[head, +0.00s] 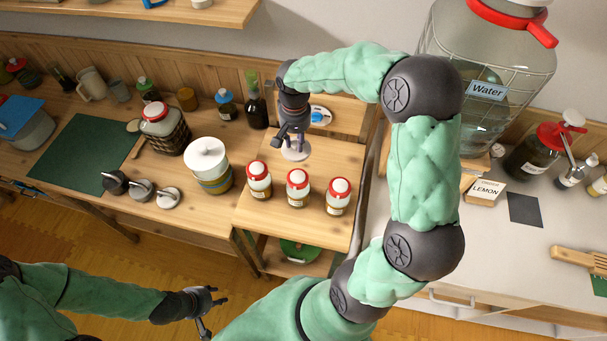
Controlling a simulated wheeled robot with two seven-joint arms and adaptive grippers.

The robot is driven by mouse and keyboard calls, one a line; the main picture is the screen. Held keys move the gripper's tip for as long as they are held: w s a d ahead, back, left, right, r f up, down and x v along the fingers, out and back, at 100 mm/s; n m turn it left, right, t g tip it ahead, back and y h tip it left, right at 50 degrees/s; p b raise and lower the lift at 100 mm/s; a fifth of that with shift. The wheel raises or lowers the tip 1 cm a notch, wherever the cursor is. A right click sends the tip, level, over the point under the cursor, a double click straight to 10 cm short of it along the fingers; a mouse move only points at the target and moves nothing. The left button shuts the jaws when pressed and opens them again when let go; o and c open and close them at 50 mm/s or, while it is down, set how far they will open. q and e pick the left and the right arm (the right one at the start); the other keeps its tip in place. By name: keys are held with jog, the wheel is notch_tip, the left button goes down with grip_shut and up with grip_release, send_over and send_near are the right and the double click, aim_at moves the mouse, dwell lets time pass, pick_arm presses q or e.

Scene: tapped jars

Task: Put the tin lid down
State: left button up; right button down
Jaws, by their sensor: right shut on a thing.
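My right gripper (294,142) points down over the back of the small wooden table (262,222), shut on a pale round disc, the tin lid (295,154). The lid is partly hidden by the fingers. It is at or just above the tabletop; I cannot tell whether it touches. My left gripper (213,307) is low at the bottom, in front of the tables, with its fingers apart and empty.
Three red-capped jars (298,188) stand in a row in front of the lid. A white-topped canister (213,178) and a dark bottle (257,108) stand to the left. The large water jar (490,60) is at the right. Bare wood lies between lid and jars.

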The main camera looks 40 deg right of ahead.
aim_at(296, 141)
notch_tip(296, 141, down, 2)
jog(key=shift+b, duration=0.35)
jog(key=shift+w+d+f, duration=0.15)
jog(key=shift+w+f, duration=0.05)
jog(key=shift+f, duration=0.45)
notch_tip(296, 141, down, 4)
jog(key=shift+s+r+b, duration=0.1)
jog(key=shift+r+b, duration=0.15)
jog(key=shift+b, duration=0.15)
notch_tip(296, 141, down, 6)
jog(key=shift+r+b, duration=0.1)
jog(key=shift+b, duration=0.3)
jog(key=c, duration=1.4)
grip_release()
jog(key=o, duration=0.4)
